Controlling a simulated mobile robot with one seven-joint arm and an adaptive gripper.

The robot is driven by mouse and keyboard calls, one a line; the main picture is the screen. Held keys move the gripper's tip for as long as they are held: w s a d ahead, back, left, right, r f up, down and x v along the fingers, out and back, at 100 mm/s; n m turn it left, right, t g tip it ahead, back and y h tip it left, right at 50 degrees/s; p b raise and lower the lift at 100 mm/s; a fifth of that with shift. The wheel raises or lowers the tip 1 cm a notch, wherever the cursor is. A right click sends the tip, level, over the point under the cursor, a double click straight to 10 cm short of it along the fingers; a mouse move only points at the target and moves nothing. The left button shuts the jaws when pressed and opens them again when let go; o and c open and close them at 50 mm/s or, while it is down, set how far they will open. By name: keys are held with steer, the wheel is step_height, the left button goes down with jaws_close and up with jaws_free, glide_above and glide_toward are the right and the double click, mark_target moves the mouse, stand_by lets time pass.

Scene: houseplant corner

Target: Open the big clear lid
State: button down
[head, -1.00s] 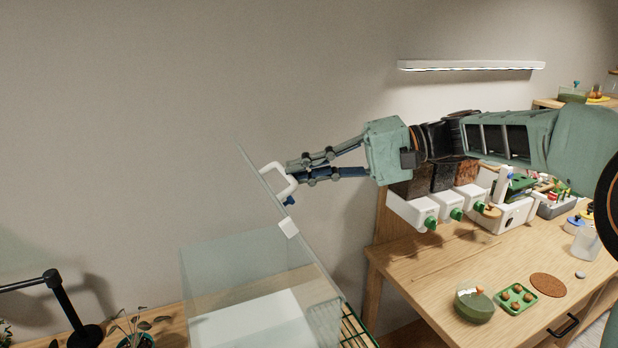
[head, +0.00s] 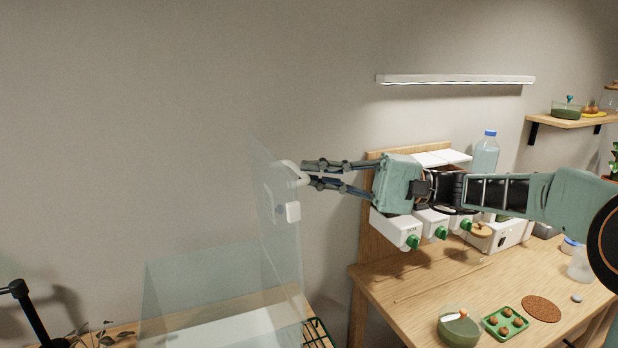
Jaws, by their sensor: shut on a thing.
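The big clear lid (head: 272,195) stands steeply raised, close to upright, above the open clear box (head: 195,295) at lower left. It carries a white handle (head: 290,167) near its top and a white block (head: 292,211) lower on the same edge. My gripper (head: 306,175) reaches in from the right and is shut on the handle. The exact finger contact is small and hard to make out.
A wooden table (head: 405,290) at right holds a green tray of round things (head: 505,322), a green bowl (head: 459,328) and a cork mat (head: 541,308). White dispensers with green taps (head: 400,232) stand behind my arm. A black lamp stand (head: 30,315) is at lower left.

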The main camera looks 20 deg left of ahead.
steer(key=shift+w+d+f+m+g+y+b, duration=0.1)
steer(key=shift+w+d+f+m+y+b, duration=0.2)
steer(key=shift+w+d, duration=0.35)
steer(key=shift+w+d+f+m+g+y+b, duration=0.1)
steer(key=shift+w+d+f+y, duration=0.15)
steer(key=shift+w+d+y, duration=0.35)
steer(key=shift+w+d+f+m+g+y+b, duration=0.1)
steer(key=shift+w+d+f+m+y, duration=0.15)
steer(key=shift+w+d, duration=0.45)
steer(key=shift+a, duration=0.15)
steer(key=c, duration=2)
jaws_free()
steer(key=shift+c, duration=0.2)
steer(key=shift+w+f, duration=0.1)
steer(key=v, duration=1.2)
